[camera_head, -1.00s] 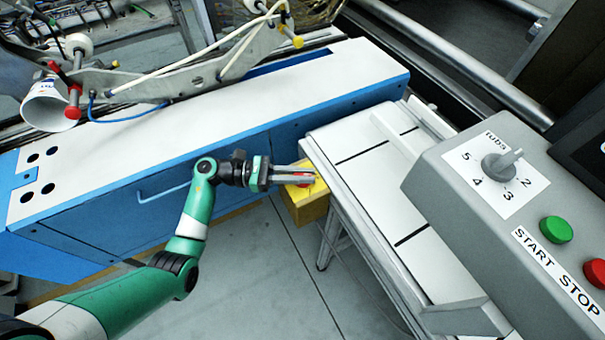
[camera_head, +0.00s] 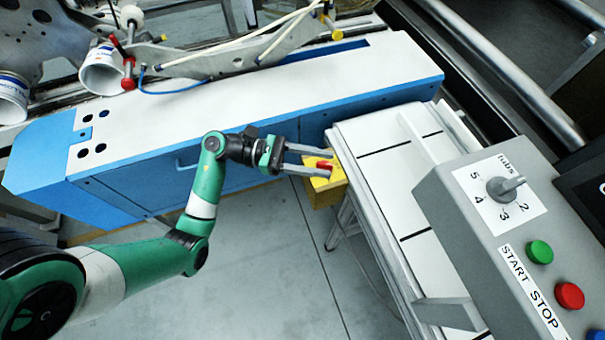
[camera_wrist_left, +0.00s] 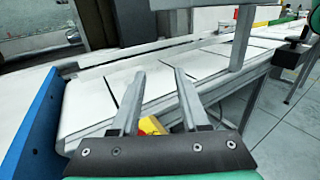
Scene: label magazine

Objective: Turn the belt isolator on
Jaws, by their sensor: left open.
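The belt isolator is a yellow box (camera_head: 325,192) with a red handle (camera_head: 324,165), beside the near end of the white conveyor. My left gripper (camera_head: 329,162) is open, and its two fingers reach across the top of the box. In the head view the red handle shows between the fingers, near their tips; I cannot tell whether they touch it. In the left wrist view the yellow box (camera_wrist_left: 151,127) shows low between the open fingers (camera_wrist_left: 159,73), partly hidden by the gripper body. My right gripper is not in view.
The white conveyor (camera_head: 385,190) stands right of the box, and a blue cabinet (camera_head: 240,160) lies behind the gripper. A grey control panel (camera_head: 450,210) with a dial and several buttons is at the right. The floor in front is clear.

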